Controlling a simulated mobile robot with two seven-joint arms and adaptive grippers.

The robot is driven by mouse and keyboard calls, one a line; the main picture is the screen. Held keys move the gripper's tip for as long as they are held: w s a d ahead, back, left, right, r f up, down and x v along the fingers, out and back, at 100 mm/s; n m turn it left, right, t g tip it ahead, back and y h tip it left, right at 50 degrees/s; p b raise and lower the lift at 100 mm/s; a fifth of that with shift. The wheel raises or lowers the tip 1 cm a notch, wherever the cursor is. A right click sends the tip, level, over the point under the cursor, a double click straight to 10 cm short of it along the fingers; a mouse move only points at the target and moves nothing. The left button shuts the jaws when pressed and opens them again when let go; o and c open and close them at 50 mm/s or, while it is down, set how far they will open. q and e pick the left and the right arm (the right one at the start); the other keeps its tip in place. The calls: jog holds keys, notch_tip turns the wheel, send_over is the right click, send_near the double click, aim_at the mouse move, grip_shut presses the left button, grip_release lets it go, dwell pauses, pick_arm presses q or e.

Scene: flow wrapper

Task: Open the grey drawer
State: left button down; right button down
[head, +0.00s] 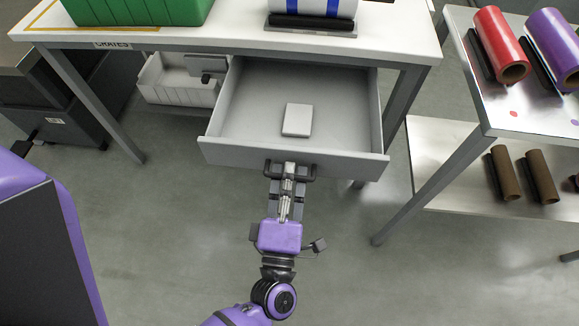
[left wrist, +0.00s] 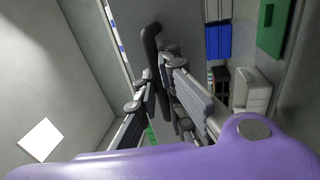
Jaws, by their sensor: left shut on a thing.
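The grey drawer (head: 290,155) under the white table stands pulled well out in the head view. A small flat white box (head: 297,119) lies inside it; it also shows in the left wrist view (left wrist: 41,139). The dark bar handle (head: 308,172) is on the middle of the drawer front. My left gripper (head: 289,168) is shut on this handle, with my purple wrist in front of the drawer. In the left wrist view the fingers (left wrist: 165,88) close around the dark handle (left wrist: 150,50). My right gripper is not in view.
A green crate (head: 140,10) and a roll with blue stripes (head: 312,8) stand on the table (head: 400,32). A white bin (head: 178,80) is under it at left. A side table with red (head: 500,45) and purple (head: 553,45) rolls stands at right. The floor before the drawer is clear.

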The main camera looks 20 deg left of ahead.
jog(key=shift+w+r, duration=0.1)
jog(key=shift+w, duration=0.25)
pick_arm(q)
jog(key=c, duration=2.1)
grip_release()
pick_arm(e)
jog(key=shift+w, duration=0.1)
